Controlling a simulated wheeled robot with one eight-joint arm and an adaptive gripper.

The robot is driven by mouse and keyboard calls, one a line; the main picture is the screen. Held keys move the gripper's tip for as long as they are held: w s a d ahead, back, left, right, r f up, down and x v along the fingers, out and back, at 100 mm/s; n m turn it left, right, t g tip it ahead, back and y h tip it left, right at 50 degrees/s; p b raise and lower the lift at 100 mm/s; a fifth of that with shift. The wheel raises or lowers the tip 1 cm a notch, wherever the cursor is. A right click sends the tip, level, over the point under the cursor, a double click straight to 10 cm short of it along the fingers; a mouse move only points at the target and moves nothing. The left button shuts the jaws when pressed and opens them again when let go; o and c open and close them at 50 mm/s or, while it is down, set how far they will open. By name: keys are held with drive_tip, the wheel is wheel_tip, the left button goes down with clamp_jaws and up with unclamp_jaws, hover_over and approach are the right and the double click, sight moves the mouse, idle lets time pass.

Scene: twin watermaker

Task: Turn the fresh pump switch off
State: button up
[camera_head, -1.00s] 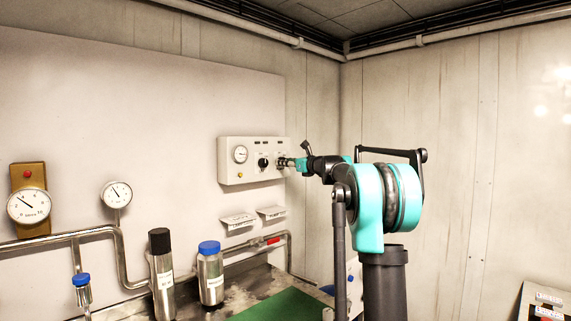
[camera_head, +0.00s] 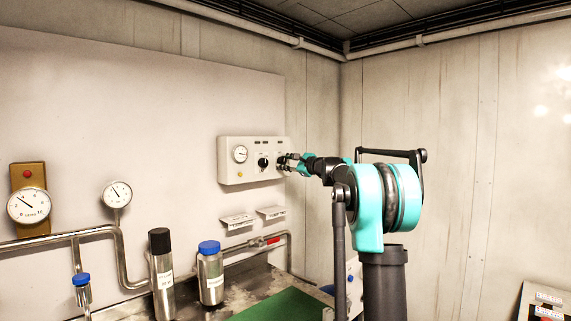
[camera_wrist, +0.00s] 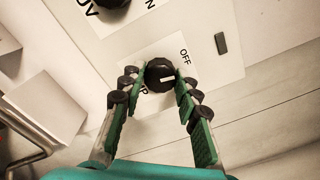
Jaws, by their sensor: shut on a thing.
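The fresh pump switch (camera_wrist: 158,74) is a round black knob with a white pointer mark, on a pale label on the wall panel. In the wrist view its pointer faces right, a little below the printed word OFF (camera_wrist: 184,57). My gripper (camera_wrist: 160,88) has its green, dark-padded fingers on either side of the knob and is shut on it. In the head view my gripper (camera_head: 287,162) is at the right side of the control panel (camera_head: 230,172) and largely hides this knob.
A second black knob (camera_head: 263,162) and a gauge (camera_head: 240,154) sit left on the panel. Paper labels (camera_head: 238,221), pipes (camera_head: 110,231), a black-capped bottle (camera_head: 162,280) and a blue-capped bottle (camera_head: 210,278) are below. The right wall is bare near my arm.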

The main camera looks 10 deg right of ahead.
drive_tip(key=shift+n, duration=1.2)
drive_tip(key=o, duration=1.2)
drive_tip(key=shift+c, duration=0.2)
drive_tip(key=v, duration=1.2)
